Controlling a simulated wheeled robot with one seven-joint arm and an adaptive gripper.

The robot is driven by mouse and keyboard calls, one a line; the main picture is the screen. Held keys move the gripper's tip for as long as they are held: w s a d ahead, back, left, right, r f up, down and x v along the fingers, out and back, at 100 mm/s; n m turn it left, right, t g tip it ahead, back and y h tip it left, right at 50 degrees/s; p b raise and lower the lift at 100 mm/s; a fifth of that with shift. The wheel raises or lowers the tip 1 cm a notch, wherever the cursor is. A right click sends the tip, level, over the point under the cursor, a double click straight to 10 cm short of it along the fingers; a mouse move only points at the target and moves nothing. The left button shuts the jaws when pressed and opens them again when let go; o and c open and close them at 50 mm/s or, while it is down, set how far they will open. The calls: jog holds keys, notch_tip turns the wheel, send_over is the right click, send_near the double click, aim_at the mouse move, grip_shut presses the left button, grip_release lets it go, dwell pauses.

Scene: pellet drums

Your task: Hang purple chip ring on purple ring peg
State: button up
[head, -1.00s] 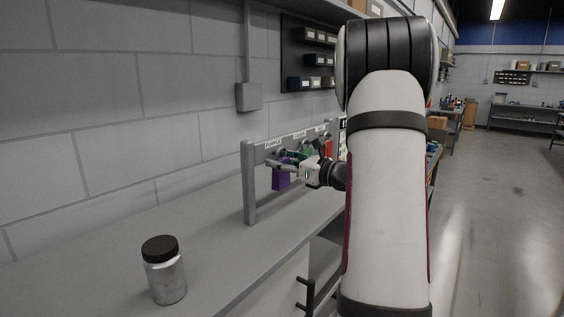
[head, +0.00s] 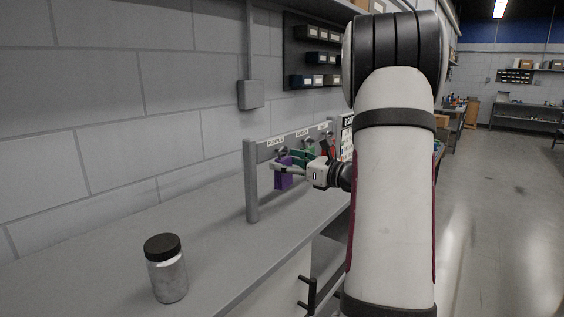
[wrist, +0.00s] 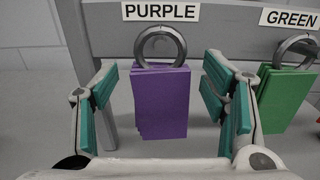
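The purple chip ring shows in the wrist view as a stack of purple chips (wrist: 160,105) with a grey metal ring (wrist: 178,45) through its top. It hangs upright just under the PURPLE label (wrist: 160,11), at the purple ring peg; the peg itself is hard to make out. The purple chips (head: 283,180) also show in the head view at the rack's near end. My gripper (wrist: 160,72) is open, its teal-padded fingers on either side of the chips with visible gaps. In the head view my gripper (head: 287,165) is at the rack's front, partly covering it.
A green chip stack (wrist: 285,98) hangs under the GREEN label (wrist: 289,19), close to my right finger. The grey rack post (head: 251,180) stands at the near end. A black-lidded jar (head: 166,272) stands on the bench, which is otherwise clear in front.

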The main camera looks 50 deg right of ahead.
jog(key=s, duration=1)
jog(key=w+a+n+g+y, duration=0.1)
jog(key=a+n+g+y, duration=0.35)
jog(key=a, duration=0.85)
jog(key=w+a+n+g+y, duration=0.2)
jog(key=a+n+g, duration=0.3)
jog(key=a+n, duration=0.65)
jog(key=s+a+f+n+g+h, duration=0.2)
jog(key=s+a+n+h, duration=0.6)
jog(key=s+a+n, duration=0.5)
jog(key=s+n+g, duration=0.1)
jog(key=n, duration=0.5)
jog(key=shift+a, duration=0.15)
